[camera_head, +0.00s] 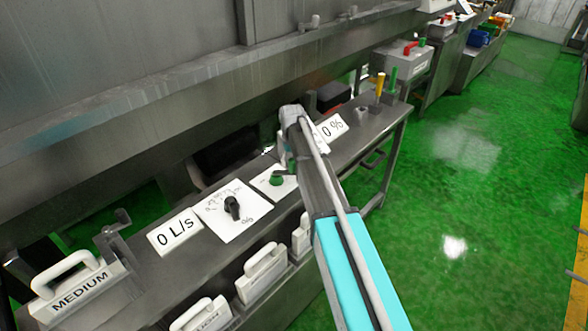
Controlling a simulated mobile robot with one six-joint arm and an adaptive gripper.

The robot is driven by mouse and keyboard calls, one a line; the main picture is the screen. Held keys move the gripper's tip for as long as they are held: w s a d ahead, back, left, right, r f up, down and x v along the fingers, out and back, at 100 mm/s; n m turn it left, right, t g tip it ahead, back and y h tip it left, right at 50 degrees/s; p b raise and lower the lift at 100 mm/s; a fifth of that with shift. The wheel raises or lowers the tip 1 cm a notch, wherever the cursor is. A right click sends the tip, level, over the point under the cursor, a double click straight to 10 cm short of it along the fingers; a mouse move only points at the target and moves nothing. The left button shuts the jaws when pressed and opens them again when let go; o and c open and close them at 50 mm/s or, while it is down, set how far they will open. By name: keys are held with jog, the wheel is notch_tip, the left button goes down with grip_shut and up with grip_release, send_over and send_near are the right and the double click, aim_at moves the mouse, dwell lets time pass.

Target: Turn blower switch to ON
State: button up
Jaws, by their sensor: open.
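A black rotary knob (232,206) sits on a white plate (246,222) on the grey bench; the small print around it is too unclear to read. A green knob (277,181) sits on a second white plate (262,184) to its right, partly covered by my arm. I cannot tell from the labels which knob is the blower switch. My gripper (285,156) is at the end of my arm, just above and beside the green knob. Its jaws are open, but the fingers are small and partly hidden by the arm. I see no contact with either knob.
Signs read "0 L/s" (174,231) and "0 %" (333,126). A white-handled box marked MEDIUM (75,290) stands at lower left; more handled boxes (262,272) line the bench front. Yellow (380,84) and green levers stand farther back. Green floor at right is clear.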

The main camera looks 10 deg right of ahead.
jog(key=shift+f+b, duration=0.6)
jog(key=shift+f, duration=0.3)
